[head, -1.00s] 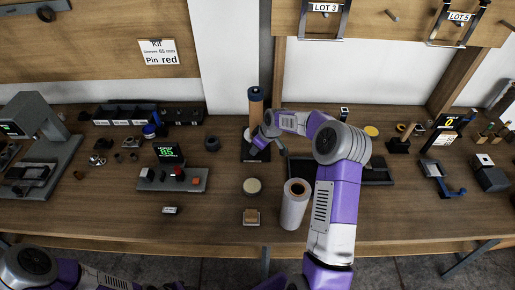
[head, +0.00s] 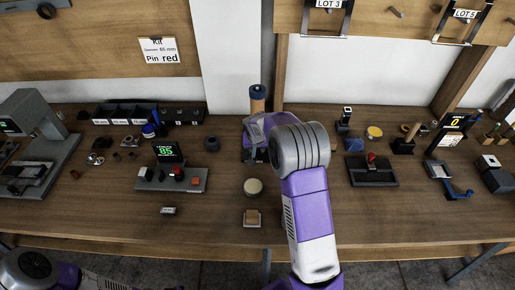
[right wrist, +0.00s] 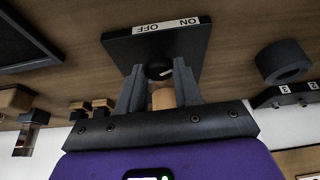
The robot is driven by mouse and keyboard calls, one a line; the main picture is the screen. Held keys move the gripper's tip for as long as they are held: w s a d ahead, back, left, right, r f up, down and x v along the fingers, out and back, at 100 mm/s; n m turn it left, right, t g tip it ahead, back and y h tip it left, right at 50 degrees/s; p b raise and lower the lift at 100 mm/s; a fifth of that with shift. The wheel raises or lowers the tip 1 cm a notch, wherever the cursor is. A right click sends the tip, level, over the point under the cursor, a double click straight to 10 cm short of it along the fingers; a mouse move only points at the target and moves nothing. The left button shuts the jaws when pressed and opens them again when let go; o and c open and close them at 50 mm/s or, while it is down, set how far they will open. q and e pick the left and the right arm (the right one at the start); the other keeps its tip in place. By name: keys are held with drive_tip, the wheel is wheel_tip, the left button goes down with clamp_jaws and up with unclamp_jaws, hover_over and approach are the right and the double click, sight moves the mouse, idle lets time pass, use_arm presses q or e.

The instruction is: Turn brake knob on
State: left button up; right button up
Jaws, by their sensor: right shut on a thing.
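The brake stand is a black base (right wrist: 200,42) with a white ON/OFF label (right wrist: 167,25), upside down in the right wrist view. A dark round knob (right wrist: 158,70) with a pale mark is between the fingertips of my right gripper (right wrist: 160,74), which is shut on it. In the head view, the upright tan spool (head: 257,105) with a dark top stands behind my right gripper (head: 252,143), and the wrist hides the knob. My left gripper is out of view; only part of the left arm shows.
A control box (head: 171,178) with a green display stands left of the brake. A round pale-topped tin (head: 253,187) and a small wooden block (head: 252,217) lie in front. A black tray with a red knob (head: 372,171) stands to the right.

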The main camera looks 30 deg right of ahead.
drive_tip(key=m, duration=0.2)
drive_tip(key=m+g+h+p, duration=0.1)
drive_tip(key=m, duration=0.1)
drive_tip(key=shift+w+a+m, duration=0.15)
drive_tip(key=shift+m, duration=0.25)
idle(0.4)
drive_tip(key=o, duration=1)
drive_tip(key=shift+o, duration=0.2)
drive_tip(key=shift+h, duration=0.3)
drive_tip(key=p+v, duration=0.1)
drive_tip(key=v, duration=0.6)
drive_tip(key=shift+r+p, duration=0.3)
